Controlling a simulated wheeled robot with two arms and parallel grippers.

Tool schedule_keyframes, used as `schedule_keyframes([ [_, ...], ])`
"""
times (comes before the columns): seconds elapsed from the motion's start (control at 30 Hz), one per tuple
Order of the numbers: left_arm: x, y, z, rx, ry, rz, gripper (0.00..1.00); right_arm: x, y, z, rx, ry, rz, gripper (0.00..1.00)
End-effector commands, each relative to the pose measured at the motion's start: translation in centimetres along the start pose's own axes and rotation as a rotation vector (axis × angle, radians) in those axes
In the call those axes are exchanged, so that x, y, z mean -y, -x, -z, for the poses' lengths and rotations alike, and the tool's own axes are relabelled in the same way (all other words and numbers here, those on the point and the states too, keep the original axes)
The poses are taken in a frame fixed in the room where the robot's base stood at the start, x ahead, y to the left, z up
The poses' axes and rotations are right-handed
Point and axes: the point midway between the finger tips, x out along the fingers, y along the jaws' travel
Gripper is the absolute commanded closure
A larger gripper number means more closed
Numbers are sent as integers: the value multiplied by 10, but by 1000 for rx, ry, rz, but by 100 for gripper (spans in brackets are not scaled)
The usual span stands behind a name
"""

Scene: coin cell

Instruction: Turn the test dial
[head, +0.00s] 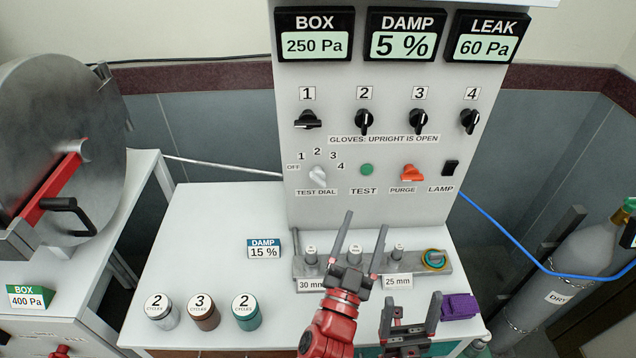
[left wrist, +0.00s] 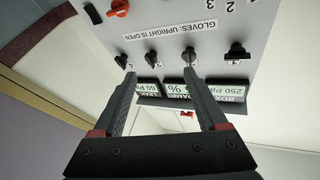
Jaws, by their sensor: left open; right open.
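The test dial (head: 317,175) is a small whitish knob at the lower left of the grey panel (head: 390,85). Marks OFF, 1, 2, 3 and 4 arc around it; I cannot tell surely which mark it points at. My left gripper (head: 365,220) is open and empty, below and right of the dial and apart from it. In the left wrist view its open fingers (left wrist: 159,75) frame the panel's upper part, turned over, and the dial is out of sight. My right gripper (head: 412,302) is open and empty, low in front of the table.
A green TEST button (head: 367,170), orange PURGE knob (head: 410,173) and black LAMP switch (head: 450,168) sit right of the dial. Glove knob 1 (head: 308,120) lies sideways; knobs 2 to 4 look upright. A rail with small weights (head: 310,258) and three jars (head: 205,312) stand on the table.

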Motion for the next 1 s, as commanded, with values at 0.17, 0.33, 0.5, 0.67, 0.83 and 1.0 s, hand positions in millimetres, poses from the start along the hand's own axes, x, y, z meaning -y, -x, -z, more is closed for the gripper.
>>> schedule_keyframes([
  [0.17,35,14,-18,238,45,187,25,0,4,-1,0,0,0,21],
  [0.33,61,35,-32,371,90,311,25,0,6,-1,0,0,0,21],
  [0.5,70,36,-37,406,99,343,25,0,2,0,0,0,0,21],
  [0.67,76,18,-44,405,94,343,25,0,-8,1,0,0,0,21],
  [0.83,87,-11,-56,405,93,342,25,-1,-22,4,0,0,0,21],
  [1.0,99,-44,-70,403,93,342,25,-2,-36,6,0,0,0,21],
])
